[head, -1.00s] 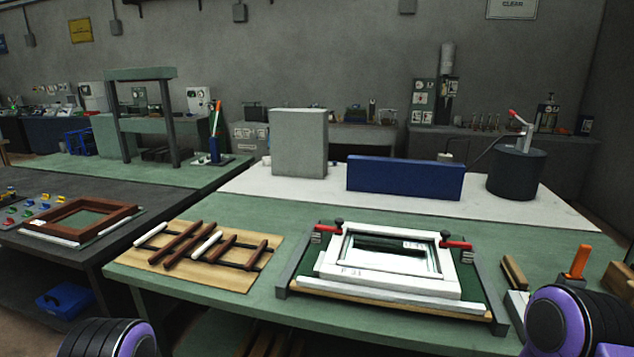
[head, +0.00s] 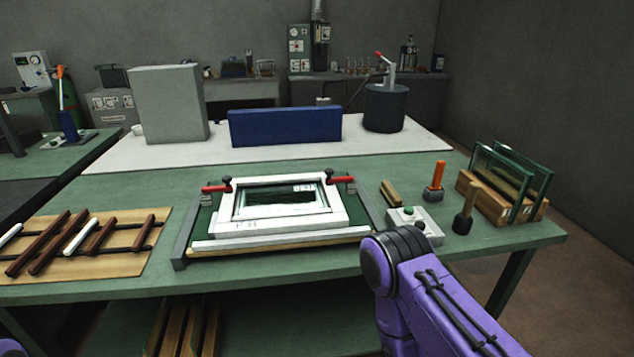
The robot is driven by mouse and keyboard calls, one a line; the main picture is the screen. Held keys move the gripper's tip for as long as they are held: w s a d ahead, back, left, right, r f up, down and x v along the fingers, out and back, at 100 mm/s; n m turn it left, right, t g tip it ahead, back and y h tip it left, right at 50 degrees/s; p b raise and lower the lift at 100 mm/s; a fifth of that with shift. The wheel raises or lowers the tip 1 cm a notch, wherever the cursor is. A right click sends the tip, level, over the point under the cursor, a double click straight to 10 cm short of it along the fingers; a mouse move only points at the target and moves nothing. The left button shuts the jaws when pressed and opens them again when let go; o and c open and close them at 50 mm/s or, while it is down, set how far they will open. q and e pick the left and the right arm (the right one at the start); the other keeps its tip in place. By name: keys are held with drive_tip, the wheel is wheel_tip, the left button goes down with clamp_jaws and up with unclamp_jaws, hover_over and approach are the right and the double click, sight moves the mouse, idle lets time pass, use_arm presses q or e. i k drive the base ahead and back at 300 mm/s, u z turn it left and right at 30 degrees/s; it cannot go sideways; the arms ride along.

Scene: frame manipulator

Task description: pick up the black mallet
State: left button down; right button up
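The black mallet (head: 463,223) stands on the green table at the right, its dark head down on the tabletop and its wooden handle pointing up, tilted slightly right. It is just left of the wooden rack with glass panes. My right arm, purple with a black joint, rises from the bottom right, left of and nearer than the mallet. Neither of my grippers shows; only a small purple piece of my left arm is at the bottom left corner.
An orange-handled tool (head: 435,182) and a box with a green button (head: 413,222) stand left of the mallet. The glass-pane rack (head: 485,202) is close on its right. A white frame (head: 335,214) sits in a clamping fixture mid-table. Bare tabletop lies in front of the mallet.

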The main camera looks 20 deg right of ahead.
sight(462, 224)
drive_tip(key=z, duration=0.65)
drive_tip(key=k, duration=0.45)
drive_tip(key=u, duration=0.2)
drive_tip(key=i, duration=0.45)
drive_tip(key=z, duration=1.4)
